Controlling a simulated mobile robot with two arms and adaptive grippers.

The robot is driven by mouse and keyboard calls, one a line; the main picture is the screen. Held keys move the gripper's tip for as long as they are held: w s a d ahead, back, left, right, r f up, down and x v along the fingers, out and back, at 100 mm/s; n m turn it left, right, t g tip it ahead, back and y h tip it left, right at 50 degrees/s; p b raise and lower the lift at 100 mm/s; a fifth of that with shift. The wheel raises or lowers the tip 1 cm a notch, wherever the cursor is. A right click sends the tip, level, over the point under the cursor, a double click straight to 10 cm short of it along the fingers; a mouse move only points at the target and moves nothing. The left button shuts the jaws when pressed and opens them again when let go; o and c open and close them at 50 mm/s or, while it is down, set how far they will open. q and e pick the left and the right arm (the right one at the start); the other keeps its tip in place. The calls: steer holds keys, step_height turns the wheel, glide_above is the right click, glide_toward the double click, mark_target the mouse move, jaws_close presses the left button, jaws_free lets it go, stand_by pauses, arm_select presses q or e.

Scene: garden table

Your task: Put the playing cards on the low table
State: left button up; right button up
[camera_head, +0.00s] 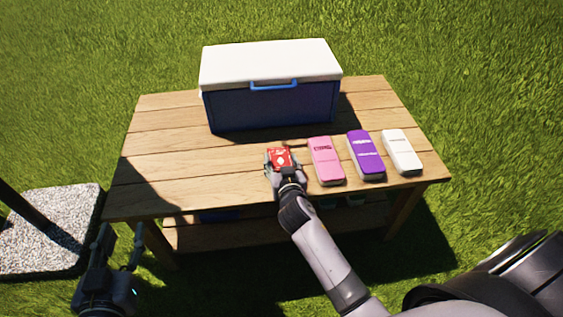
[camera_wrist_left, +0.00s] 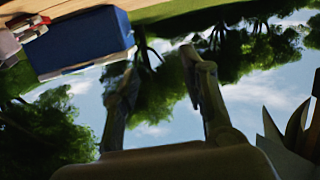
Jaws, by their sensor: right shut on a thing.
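The playing cards, a small red pack (camera_head: 280,157), are at the front middle of the wooden table (camera_head: 165,145). My right gripper (camera_head: 281,165) is shut on the red pack, at or just above the tabletop; I cannot tell if the pack touches the wood. My left gripper (camera_head: 121,245) is open and empty, low at the left, in front of the table's left leg. In the left wrist view its two fingers (camera_wrist_left: 160,95) stand apart with sky and trees between them.
A blue cooler (camera_head: 272,103) with a white lid stands at the back of the table. Pink (camera_head: 326,160), purple (camera_head: 366,155) and white (camera_head: 402,151) cases lie right of my right gripper. A lower shelf (camera_head: 235,236) shows under the tabletop. The tabletop's left part is clear.

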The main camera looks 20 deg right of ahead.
steer(key=o, duration=1.2)
arm_select(q)
steer(key=shift+r, duration=0.1)
arm_select(e)
steer(key=shift+s+r, duration=0.1)
steer(key=p+v, duration=0.2)
steer(key=v, duration=0.8)
steer(key=shift+s+a+r, duration=0.1)
steer(key=shift+s+r, duration=0.05)
steer(key=shift+s, duration=0.1)
arm_select(q)
steer(key=s+a+f+g+y, duration=0.2)
steer(key=s+f+g, duration=0.4)
steer(key=f, duration=0.3)
steer(key=shift+s+a, duration=0.2)
steer(key=shift+a, duration=0.3)
arm_select(e)
steer(key=s+a+n+g+y, duration=0.1)
steer(key=s, duration=0.3)
steer(key=s+a+r+n+g+y, duration=0.1)
steer(key=s+a+n+g+y, duration=0.1)
steer(key=s, duration=0.2)
steer(key=s+a+n+g+y, duration=0.1)
steer(key=s+n+g+y, duration=0.1)
steer(key=s, duration=0.2)
steer(key=shift+s+a+r, duration=0.15)
steer(key=shift+s+r, duration=0.05)
steer(key=shift+r, duration=0.15)
